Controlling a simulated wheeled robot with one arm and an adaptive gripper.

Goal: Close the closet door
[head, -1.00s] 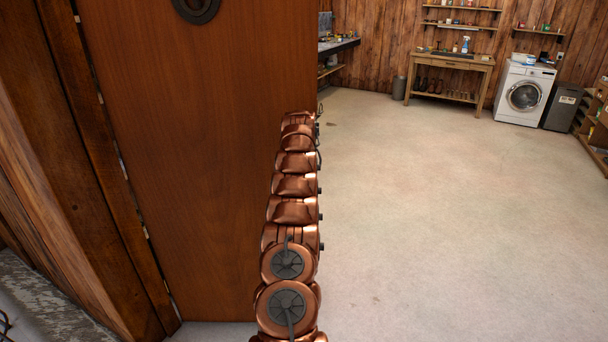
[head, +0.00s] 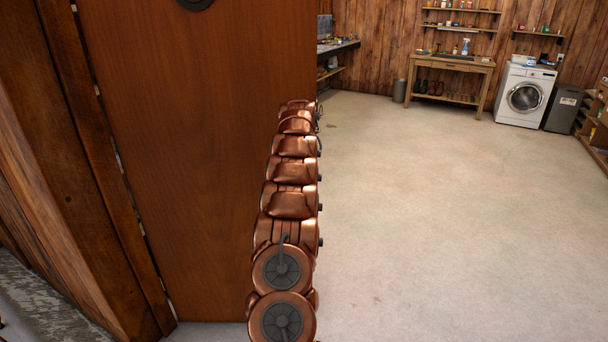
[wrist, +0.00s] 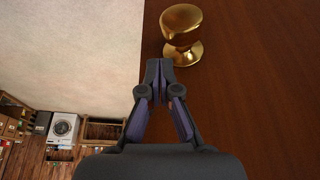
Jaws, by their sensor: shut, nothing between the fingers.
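The closet door (head: 200,170) is a brown wooden panel standing open on the left of the head view, with its hinge side at the left frame. It also fills the right of the wrist view (wrist: 260,110). A brass knob (wrist: 181,25) sticks out from it near the top of the wrist view. My gripper (wrist: 159,66) is shut and empty, with its fingertips just below the knob in that picture. I cannot tell whether they touch the door. In the head view my arm runs along the door's free edge and the gripper is hidden.
Open pale floor (head: 450,210) lies to the right of the door. A wooden bench (head: 450,83), a washing machine (head: 525,92) and a dark bin (head: 563,108) stand at the far wall. Shelving (head: 596,130) is at the far right edge.

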